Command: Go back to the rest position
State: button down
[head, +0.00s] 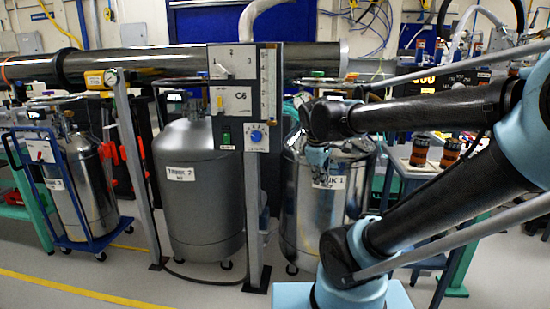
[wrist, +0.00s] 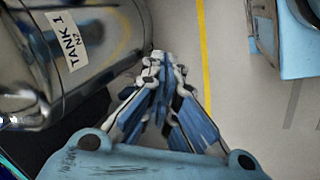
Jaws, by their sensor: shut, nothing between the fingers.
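My gripper (wrist: 160,62) shows in the wrist view with its blue fingers together, pointing down over the floor, empty. In the head view my gripper (head: 317,160) hangs in front of the tank labelled Tank 1 (head: 325,205), below my dark arm joint. Tank 1 also shows at the upper left of the wrist view (wrist: 50,50), to the left of the fingers and apart from them as far as I can tell. My arm reaches in from the right of the head view.
A post with control panel C6 (head: 234,125) stands left of my gripper. Tank 2 (head: 200,200) is behind it. A gas bottle on a blue cart (head: 85,190) stands left. A dark horizontal pipe (head: 170,62) crosses above. Cans (head: 420,150) stand on a table at right. Floor at front left is clear.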

jog(key=s+d+f+m+g+y, duration=0.1)
jog(key=s+d+f+m, duration=0.3)
jog(key=s+f+m, duration=0.6)
jog(key=shift+s+f+m+y, duration=0.35)
jog(key=shift+s+m+y, duration=0.15)
jog(key=shift+s, duration=0.1)
jog(key=shift+w+f, duration=0.2)
jog(key=shift+w, duration=0.25)
jog(key=c, duration=2.4)
grip_release()
